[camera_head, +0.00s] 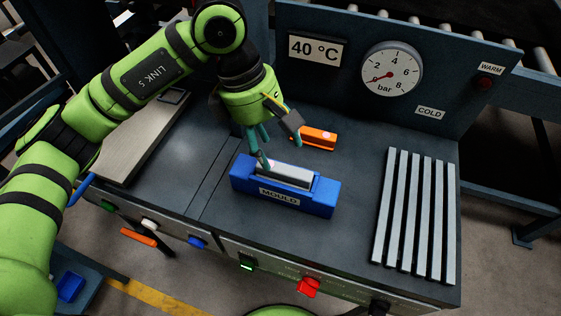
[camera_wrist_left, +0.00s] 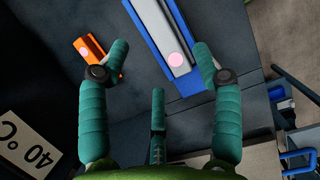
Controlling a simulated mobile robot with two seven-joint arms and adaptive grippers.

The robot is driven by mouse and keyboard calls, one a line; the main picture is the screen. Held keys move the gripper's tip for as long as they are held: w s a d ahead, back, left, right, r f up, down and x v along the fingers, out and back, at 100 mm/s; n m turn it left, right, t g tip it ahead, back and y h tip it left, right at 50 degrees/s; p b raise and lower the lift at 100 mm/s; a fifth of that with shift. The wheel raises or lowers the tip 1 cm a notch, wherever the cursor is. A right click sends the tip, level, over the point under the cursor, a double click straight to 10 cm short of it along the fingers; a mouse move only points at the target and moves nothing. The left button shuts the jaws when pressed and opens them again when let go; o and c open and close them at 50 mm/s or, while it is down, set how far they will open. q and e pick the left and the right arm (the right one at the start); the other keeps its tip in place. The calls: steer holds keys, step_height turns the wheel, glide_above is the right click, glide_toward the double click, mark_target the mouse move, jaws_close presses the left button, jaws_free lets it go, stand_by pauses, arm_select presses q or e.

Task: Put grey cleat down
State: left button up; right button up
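A light grey bar, the grey cleat (camera_head: 286,176), lies lengthwise in the blue mould (camera_head: 316,203) on the dark bench. In the left wrist view the cleat (camera_wrist_left: 160,25) lies in the mould (camera_wrist_left: 194,84), with a pink spot near its near end. My left gripper (camera_head: 277,148) is over the mould's back left part. Its green-blue fingers are spread, with nothing gripped between them in the wrist view (camera_wrist_left: 160,58). One fingertip looks close to the cleat's left end; I cannot tell if it touches. My right gripper is out of view.
An orange block (camera_head: 314,138) lies just behind the mould, near the left fingers. Several grey strips (camera_head: 414,215) lie in a row at the right. A panel with a gauge (camera_head: 391,72) stands behind. The bench between mould and strips is clear.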

arm_select(q)
steer(key=b+v, duration=0.1)
steer(key=v, duration=0.5)
steer(key=shift+r+b, duration=0.2)
steer(key=shift+b, duration=0.2)
steer(key=shift+a, duration=0.1)
